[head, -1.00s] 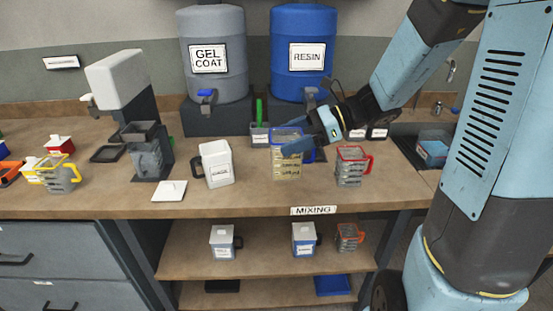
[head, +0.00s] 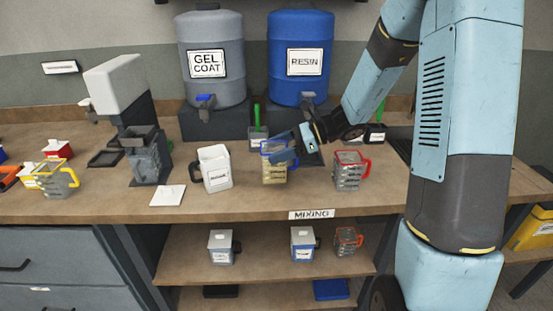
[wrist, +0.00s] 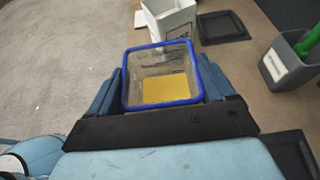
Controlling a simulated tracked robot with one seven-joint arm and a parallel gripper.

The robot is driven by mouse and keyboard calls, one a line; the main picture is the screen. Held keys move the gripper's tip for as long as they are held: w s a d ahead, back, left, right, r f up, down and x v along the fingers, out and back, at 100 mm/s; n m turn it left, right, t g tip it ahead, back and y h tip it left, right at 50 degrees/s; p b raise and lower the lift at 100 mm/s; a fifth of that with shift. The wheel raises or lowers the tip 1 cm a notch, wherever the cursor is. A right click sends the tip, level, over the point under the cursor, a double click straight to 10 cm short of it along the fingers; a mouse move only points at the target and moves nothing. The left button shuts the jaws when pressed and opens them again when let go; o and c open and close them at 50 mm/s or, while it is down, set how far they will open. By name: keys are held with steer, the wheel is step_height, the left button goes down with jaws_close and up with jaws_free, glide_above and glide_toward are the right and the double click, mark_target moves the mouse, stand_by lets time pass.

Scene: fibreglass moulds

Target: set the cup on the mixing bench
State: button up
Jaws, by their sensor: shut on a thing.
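The cup is clear with a blue rim (head: 274,170) and holds a yellowish content; from above it shows in the wrist view (wrist: 165,62). My gripper (head: 284,152) is shut on it, with one blue finger on each side in the wrist view (wrist: 163,85). The cup is upright over the mixing bench (head: 310,200), between the white jug and the red-rimmed cup. Its base is at or just above the bench top; I cannot tell whether it touches. The MIXING label (head: 311,214) is on the bench's front edge.
A white open jug (head: 216,170) stands left of the cup, with a white square lid (head: 168,193) nearby. A red-rimmed cup (head: 348,172) stands to the right. Behind are the gel coat drum (head: 210,90) and the blue resin drum (head: 300,85). Bare bench lies in front.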

steer(key=shift+w+f, duration=0.15)
steer(key=shift+f, duration=0.05)
steer(key=shift+w+f, duration=0.1)
steer(key=shift+f, duration=1.5)
steer(key=o, duration=1.7)
steer(key=v, duration=1.2)
steer(key=shift+s+d+r+n+t+h, duration=0.9)
steer(key=shift+s+r+n+h, duration=1.8)
steer(key=shift+s, duration=1.45)
steer(key=shift+s+d+r+n+t+h, duration=0.95)
steer(key=shift+s+r+n+h, duration=1)
steer(key=shift+s+n, duration=1.85)
steer(key=shift+s+d+r+n+t+h, duration=0.9)
steer(key=shift+s+r+n+h, duration=1.5)
steer(key=shift+s, duration=2.1)
